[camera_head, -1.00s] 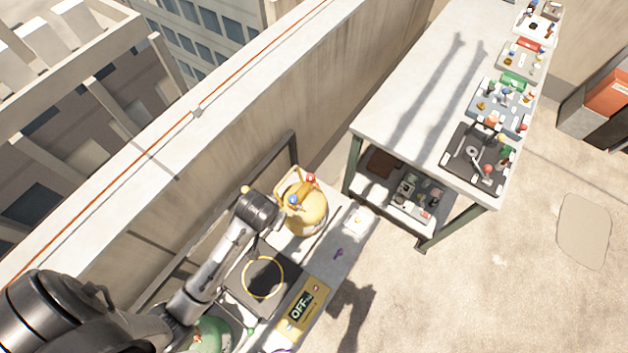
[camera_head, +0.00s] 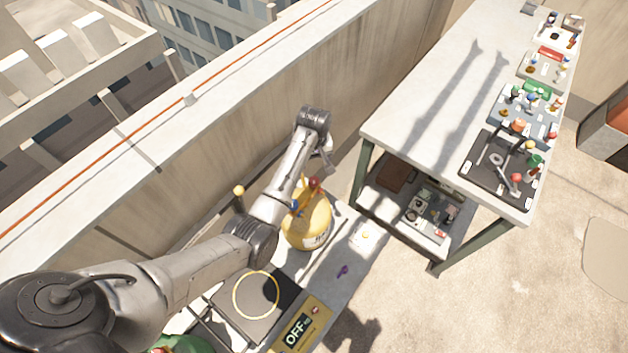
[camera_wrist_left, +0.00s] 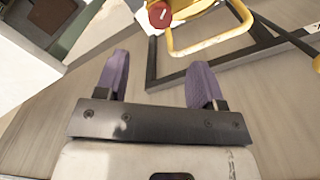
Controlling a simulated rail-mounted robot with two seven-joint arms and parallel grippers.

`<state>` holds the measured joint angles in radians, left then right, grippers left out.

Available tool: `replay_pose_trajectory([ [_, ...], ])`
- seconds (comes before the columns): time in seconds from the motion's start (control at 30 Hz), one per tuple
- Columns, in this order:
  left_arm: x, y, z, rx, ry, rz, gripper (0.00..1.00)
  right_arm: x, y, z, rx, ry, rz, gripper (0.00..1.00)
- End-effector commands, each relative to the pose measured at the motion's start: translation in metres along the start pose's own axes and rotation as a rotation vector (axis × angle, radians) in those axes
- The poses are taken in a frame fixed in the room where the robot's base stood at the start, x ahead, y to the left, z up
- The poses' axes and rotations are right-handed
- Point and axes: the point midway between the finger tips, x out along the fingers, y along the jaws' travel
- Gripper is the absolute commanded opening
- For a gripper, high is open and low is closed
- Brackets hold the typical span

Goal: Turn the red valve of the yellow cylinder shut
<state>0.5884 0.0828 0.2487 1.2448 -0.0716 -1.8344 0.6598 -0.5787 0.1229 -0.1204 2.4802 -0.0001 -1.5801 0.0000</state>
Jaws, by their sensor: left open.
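The yellow cylinder (camera_head: 308,228) stands on the low bench near the parapet wall, partly hidden by my left arm. Its red valve (camera_head: 314,183) is at the top, and a blue knob (camera_head: 294,204) sits to its left. My left gripper (camera_head: 326,163) is just above the red valve in the head view, with its fingers hard to make out. In the left wrist view, my open gripper (camera_wrist_left: 158,78) has two purple fingers with nothing between them. The red valve (camera_wrist_left: 160,14) lies beyond the fingertips, at the top edge, beside the yellow collar (camera_wrist_left: 213,40). My right gripper is out of view.
A dark scale plate (camera_head: 235,312) with a yellow ring and a yellow panel reading OFF (camera_head: 298,331) are in front of the cylinder. A tall table (camera_head: 425,120) with trays of parts stands right. The wall (camera_head: 230,150) runs behind.

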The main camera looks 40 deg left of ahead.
Motion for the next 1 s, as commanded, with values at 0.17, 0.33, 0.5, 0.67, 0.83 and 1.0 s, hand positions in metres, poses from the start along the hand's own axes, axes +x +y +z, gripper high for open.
replay_pose_trajectory([
  [0.17,0.037,-0.001,0.001,0.001,-0.003,-0.003,0.63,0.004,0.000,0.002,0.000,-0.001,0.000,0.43],
  [0.33,0.068,-0.001,0.001,0.001,-0.002,-0.003,0.63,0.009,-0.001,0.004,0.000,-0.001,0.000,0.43],
  [0.5,0.091,-0.001,0.001,0.001,-0.001,-0.002,0.63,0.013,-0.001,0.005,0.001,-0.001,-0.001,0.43],
  [0.67,0.105,-0.001,0.000,0.001,0.000,-0.001,0.63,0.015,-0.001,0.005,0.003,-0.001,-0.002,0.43],
  [0.83,0.112,-0.001,0.000,0.002,0.001,0.000,0.63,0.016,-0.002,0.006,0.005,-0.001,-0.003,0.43],
  [1.0,0.113,-0.001,0.000,0.002,0.001,0.000,0.63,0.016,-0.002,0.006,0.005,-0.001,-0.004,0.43],
])
